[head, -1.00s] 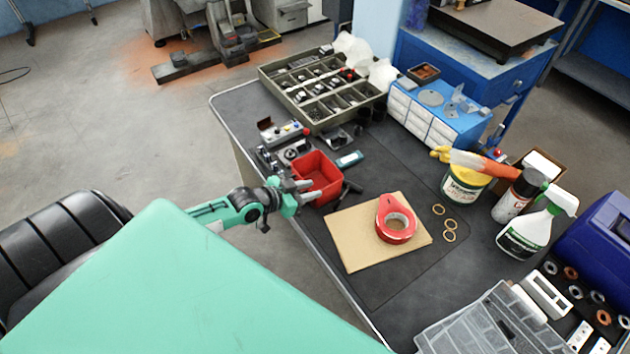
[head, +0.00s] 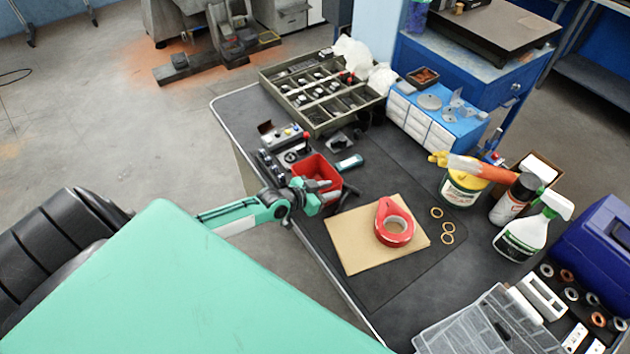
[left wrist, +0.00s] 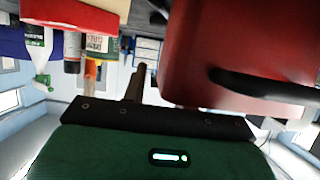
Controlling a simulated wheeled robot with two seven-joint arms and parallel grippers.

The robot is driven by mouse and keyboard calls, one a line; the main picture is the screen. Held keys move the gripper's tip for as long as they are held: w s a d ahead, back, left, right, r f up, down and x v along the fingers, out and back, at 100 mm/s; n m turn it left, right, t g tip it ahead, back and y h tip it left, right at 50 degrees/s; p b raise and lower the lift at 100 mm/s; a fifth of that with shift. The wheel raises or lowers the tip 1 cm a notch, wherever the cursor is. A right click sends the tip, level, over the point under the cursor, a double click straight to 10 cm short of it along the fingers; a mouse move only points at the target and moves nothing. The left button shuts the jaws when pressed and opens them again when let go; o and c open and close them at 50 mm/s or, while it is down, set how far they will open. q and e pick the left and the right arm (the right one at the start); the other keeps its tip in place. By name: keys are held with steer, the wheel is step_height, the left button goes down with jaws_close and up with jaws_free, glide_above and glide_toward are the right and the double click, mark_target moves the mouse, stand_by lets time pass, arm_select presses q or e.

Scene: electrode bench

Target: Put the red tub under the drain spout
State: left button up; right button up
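The red tub (head: 310,166) stands on the dark bench top near its left edge. My left gripper (head: 325,189) is at the tub's near side, and its fingers overlap the tub in the head view. The fingers look apart; I cannot tell whether they touch the tub. In the left wrist view the tub (left wrist: 235,45) fills the upper right, close to the camera. One finger (left wrist: 135,85) shows left of it, and a dark bar (left wrist: 265,86) crosses its front. I cannot make out the drain spout. My right gripper is not in view.
A red tape roll (head: 393,230) lies on a cardboard sheet (head: 350,248). A sorting tray (head: 325,122) and small devices (head: 282,137) stand behind. The mat right of the tub has free room.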

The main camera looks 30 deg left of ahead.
arm_select(q)
jaws_close()
stand_by(1.4)
